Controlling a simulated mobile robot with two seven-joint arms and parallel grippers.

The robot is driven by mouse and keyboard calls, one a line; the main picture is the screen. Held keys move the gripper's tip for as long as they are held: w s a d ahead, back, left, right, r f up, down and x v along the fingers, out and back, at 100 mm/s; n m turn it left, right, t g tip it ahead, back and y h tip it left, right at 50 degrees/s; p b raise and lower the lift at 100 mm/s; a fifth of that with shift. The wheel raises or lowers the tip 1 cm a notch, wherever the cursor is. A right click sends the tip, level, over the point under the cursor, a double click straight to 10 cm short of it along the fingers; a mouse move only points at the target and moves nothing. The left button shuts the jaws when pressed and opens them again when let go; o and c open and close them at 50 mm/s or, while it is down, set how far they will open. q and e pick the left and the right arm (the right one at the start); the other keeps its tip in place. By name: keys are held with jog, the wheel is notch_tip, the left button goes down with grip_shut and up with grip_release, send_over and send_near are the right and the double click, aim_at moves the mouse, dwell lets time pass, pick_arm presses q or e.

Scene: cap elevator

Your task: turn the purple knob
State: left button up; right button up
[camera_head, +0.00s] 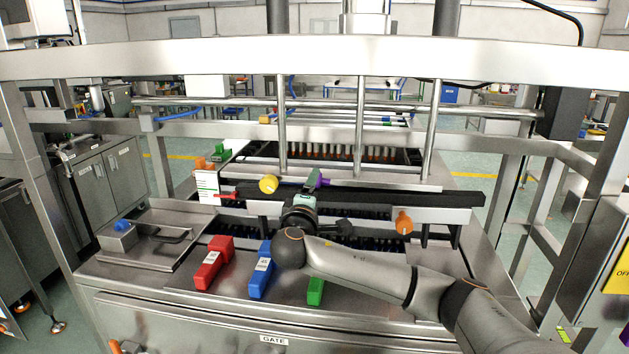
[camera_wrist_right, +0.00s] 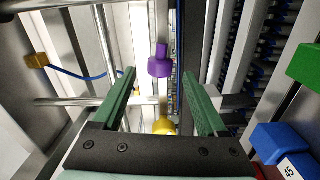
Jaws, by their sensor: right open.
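The purple knob (camera_head: 320,179) sits on the machine's rail, to the right of the yellow knob and partly hidden behind my right gripper (camera_head: 309,186). In the wrist view the purple knob (camera_wrist_right: 160,66) lies ahead, in line with the gap between the two green fingers of my right gripper (camera_wrist_right: 159,76). The fingers are open, and no contact with the knob shows. My left gripper is not in view.
A yellow knob (camera_head: 268,184) is left of the purple one, and an orange knob (camera_head: 403,222) is to the right. Red (camera_head: 212,263), blue (camera_head: 262,270) and green (camera_head: 316,291) blocks stand on the front deck. Vertical steel bars (camera_head: 360,127) rise behind the rail.

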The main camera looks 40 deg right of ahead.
aim_at(321, 181)
jog(key=x, duration=0.3)
jog(key=shift+d, duration=0.1)
grip_shut()
dwell(0.6)
